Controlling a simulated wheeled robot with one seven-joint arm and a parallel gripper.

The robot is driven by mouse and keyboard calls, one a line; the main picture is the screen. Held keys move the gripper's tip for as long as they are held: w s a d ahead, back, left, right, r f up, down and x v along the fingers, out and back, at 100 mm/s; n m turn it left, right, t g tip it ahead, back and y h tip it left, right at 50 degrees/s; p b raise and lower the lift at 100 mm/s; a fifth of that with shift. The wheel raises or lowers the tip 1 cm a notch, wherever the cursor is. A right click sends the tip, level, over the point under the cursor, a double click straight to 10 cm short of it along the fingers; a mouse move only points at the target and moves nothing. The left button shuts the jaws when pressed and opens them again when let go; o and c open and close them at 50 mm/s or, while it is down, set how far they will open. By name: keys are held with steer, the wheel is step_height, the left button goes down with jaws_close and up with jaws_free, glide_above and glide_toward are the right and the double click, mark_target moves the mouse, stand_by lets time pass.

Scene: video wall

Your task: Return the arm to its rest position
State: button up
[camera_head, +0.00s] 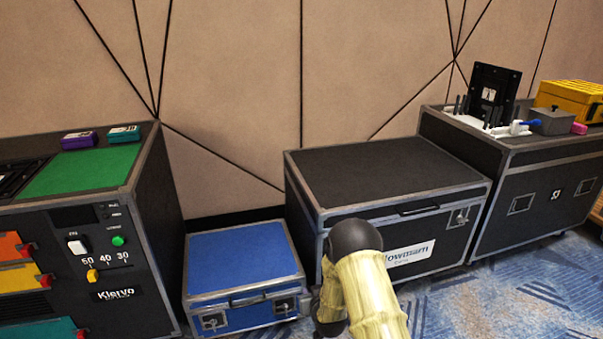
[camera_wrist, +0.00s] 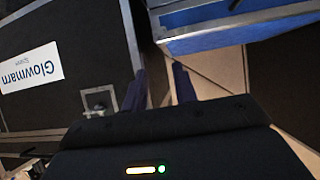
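My arm (camera_head: 368,290), with a pale yellow cover and dark joints, is folded low in front of the middle black case in the head view. My gripper (camera_wrist: 160,86) shows in the wrist view with its two dark fingers apart and nothing between them. It is hidden or not distinguishable in the head view. In the wrist view the fingers point toward the gap between the black "Glowmarn" case (camera_wrist: 70,60) and the blue case (camera_wrist: 230,27).
The middle black case (camera_head: 380,172) and low blue case (camera_head: 240,258) stand close to my arm. A control cabinet (camera_head: 150,190) is at left. A black case at right (camera_head: 535,190) carries a yellow box (camera_head: 570,98) and grey box (camera_head: 551,121). Blue carpet (camera_head: 500,300) is clear at front right.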

steer(key=s+d+r+g+h+p, duration=0.1)
steer(key=s+d+r+g+p, duration=0.2)
steer(key=r, duration=0.8)
steer(key=s+d+r+m+g+p, duration=0.1)
steer(key=s+d+r+g, duration=0.15)
steer(key=s+r, duration=0.55)
steer(key=s+d+r+m+g+h+p, duration=0.1)
steer(key=s+d+r+g+p, duration=0.3)
steer(key=s, duration=0.6)
steer(key=s+d+r+m+b, duration=0.1)
steer(key=s+d+r, duration=0.1)
steer(key=s+r, duration=0.7)
steer(key=w+p+v, duration=0.3)
steer(key=p+v, duration=1.4)
steer(key=p, duration=0.1)
steer(key=w+a+r+p+v, duration=0.1)
steer(key=w+p+v, duration=0.3)
steer(key=p+v, duration=1.3)
steer(key=shift+s+r+p, duration=0.3)
steer(key=shift+r+p, duration=0.2)
steer(key=shift+p, duration=0.45)
steer(key=shift+o, duration=0.4)
steer(key=shift+d, duration=0.1)
